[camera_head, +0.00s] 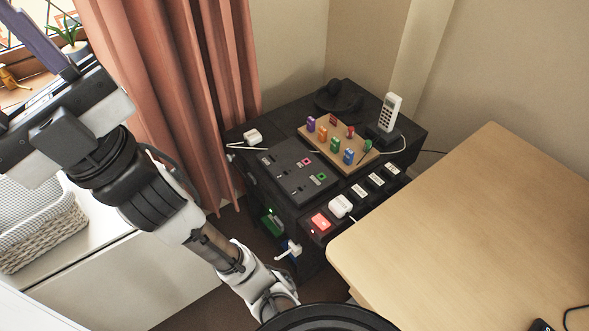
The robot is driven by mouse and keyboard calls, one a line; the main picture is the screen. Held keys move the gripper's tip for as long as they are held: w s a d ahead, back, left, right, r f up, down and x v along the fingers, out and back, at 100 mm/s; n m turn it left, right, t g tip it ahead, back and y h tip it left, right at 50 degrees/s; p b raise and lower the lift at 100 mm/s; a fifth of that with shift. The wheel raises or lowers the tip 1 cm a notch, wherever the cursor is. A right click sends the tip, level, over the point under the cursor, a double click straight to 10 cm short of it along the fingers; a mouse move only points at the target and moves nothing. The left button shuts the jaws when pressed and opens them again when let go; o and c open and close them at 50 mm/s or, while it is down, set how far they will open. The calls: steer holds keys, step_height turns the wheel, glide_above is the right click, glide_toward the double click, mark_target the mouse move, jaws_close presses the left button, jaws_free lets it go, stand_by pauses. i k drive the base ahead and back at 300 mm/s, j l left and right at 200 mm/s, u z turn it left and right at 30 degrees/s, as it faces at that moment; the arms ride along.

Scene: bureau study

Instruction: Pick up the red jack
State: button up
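A wooden board (312,139) on the black cabinet holds several small coloured jacks. Two of them look red: a dark red one (333,120) at the back edge and a smaller red one (350,132) right of it. I cannot tell which is the red jack of the task. Purple (311,124), green (334,144) and blue (349,157) jacks stand near them. My gripper (36,38) is high at the upper left, far from the board. One purplish finger shows, and the fingertips run out of the picture, so its opening is hidden.
The black cabinet (400,160) also carries a dark socket panel (283,165), a cordless phone (389,112) and a power strip with a lit red switch (320,222). A wooden desk (480,230) stands at right, mostly bare. Pink curtains (190,70) hang behind my arm.

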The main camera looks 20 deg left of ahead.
mark_target(351, 130)
steer(key=i+j+z, duration=0.15)
steer(key=j+z, duration=0.15)
steer(key=j, duration=0.15)
steer(key=i+j+z, duration=0.25)
steer(key=j, duration=0.2)
steer(key=j+z, duration=0.3)
steer(key=j, duration=0.15)
